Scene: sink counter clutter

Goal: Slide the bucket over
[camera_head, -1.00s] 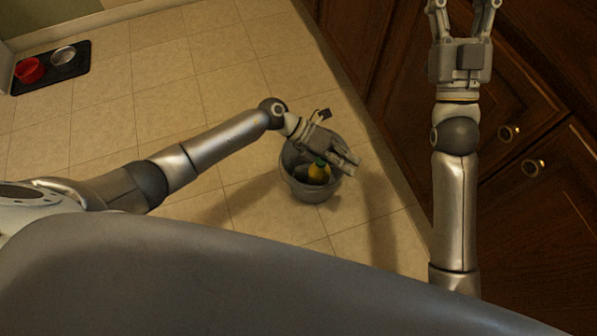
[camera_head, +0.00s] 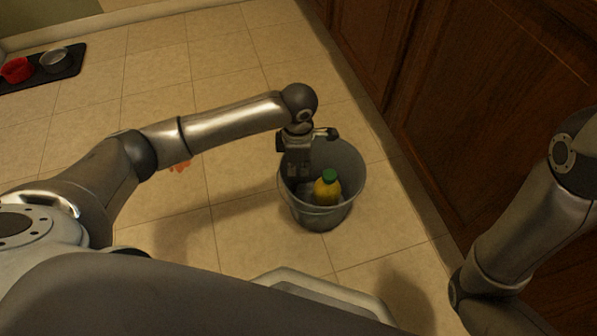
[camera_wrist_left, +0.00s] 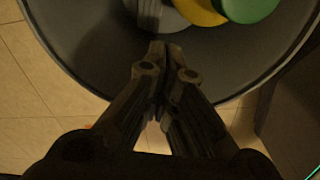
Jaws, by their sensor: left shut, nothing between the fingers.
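The grey bucket (camera_head: 350,165) stands upright on the tiled floor, right of the middle in the head view. Its rim and dark inside (camera_wrist_left: 95,60) fill the upper part of the left wrist view. A yellow bottle with a green cap (camera_head: 327,190) is in it, beside a pale grey item that is partly hidden. My left gripper (camera_head: 297,174) points down at the bucket's left side, its tips within the rim outline. In the left wrist view the gripper (camera_wrist_left: 160,48) is shut and empty, fingers crossing over the rim. Contact with the wall cannot be told. My right gripper is out of view.
Brown wooden cabinets (camera_head: 480,110) line the right side. A red bowl (camera_head: 17,69) and a grey bowl (camera_head: 54,60) sit on a dark mat at the far left. A small orange object (camera_head: 180,166) shows under my left arm. Bare floor surrounds the bucket.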

